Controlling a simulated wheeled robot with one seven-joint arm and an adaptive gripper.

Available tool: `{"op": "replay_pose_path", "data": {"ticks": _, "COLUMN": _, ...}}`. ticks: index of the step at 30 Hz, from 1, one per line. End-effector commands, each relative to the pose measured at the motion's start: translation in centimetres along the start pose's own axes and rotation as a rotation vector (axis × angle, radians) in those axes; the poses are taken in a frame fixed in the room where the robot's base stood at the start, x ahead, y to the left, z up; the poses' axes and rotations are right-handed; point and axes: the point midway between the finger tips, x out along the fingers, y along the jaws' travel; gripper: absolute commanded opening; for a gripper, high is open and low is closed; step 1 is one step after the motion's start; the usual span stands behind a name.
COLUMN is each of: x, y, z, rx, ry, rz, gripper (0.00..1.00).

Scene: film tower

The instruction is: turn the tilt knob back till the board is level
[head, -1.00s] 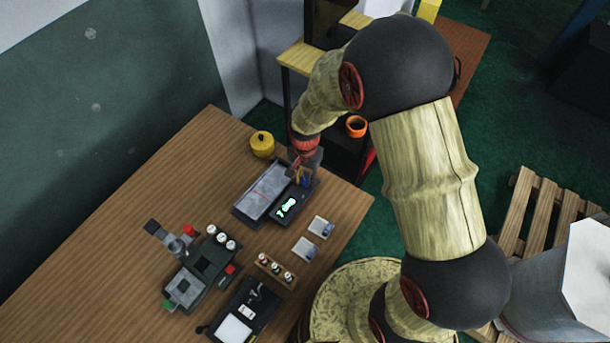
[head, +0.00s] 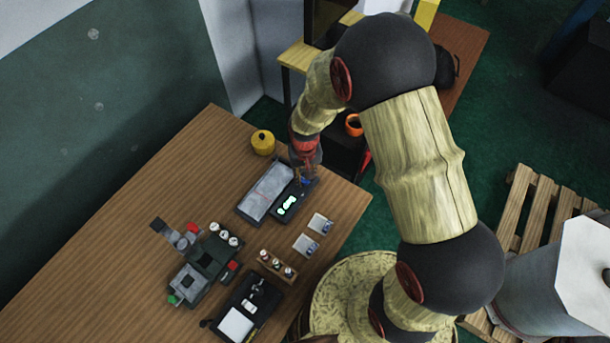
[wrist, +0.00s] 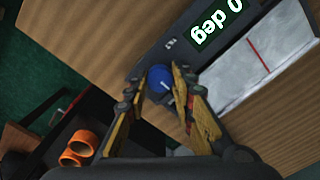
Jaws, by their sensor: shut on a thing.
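The tilt knob (wrist: 158,76) is blue with a white mark, beside a small "TILT" label on a dark device. My gripper (wrist: 163,92) is around it in the wrist view, with a finger on each side, shut on it. In the head view my gripper (head: 305,172) is at the device's far right end and mostly covers the knob. The board (head: 266,192) is a pale grey plate with a thin red line; it also shows in the wrist view (wrist: 250,75). The green-lit display (wrist: 215,22) shows "0 deg" in the wrist view, cut by the frame's edge.
A yellow round pot (head: 263,142) stands left of my gripper. Two small cards, a wooden rack (head: 276,264) of little bottles and other dark devices lie nearer. An orange cup (head: 353,125) is beyond the table edge. The table's left side is clear.

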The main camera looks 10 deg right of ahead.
Motion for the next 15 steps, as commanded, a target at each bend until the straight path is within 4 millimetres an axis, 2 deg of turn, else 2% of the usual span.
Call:
{"op": "replay_pose_path", "data": {"ticks": 14, "x": -0.09, "y": -0.06, "z": -0.18, "rx": -0.012, "ry": 0.004, "rz": -0.001, "gripper": 0.00}}
{"op": "replay_pose_path", "data": {"ticks": 15, "x": -0.09, "y": -0.06, "z": -0.18, "rx": -0.012, "ry": 0.004, "rz": -0.001, "gripper": 0.27}}
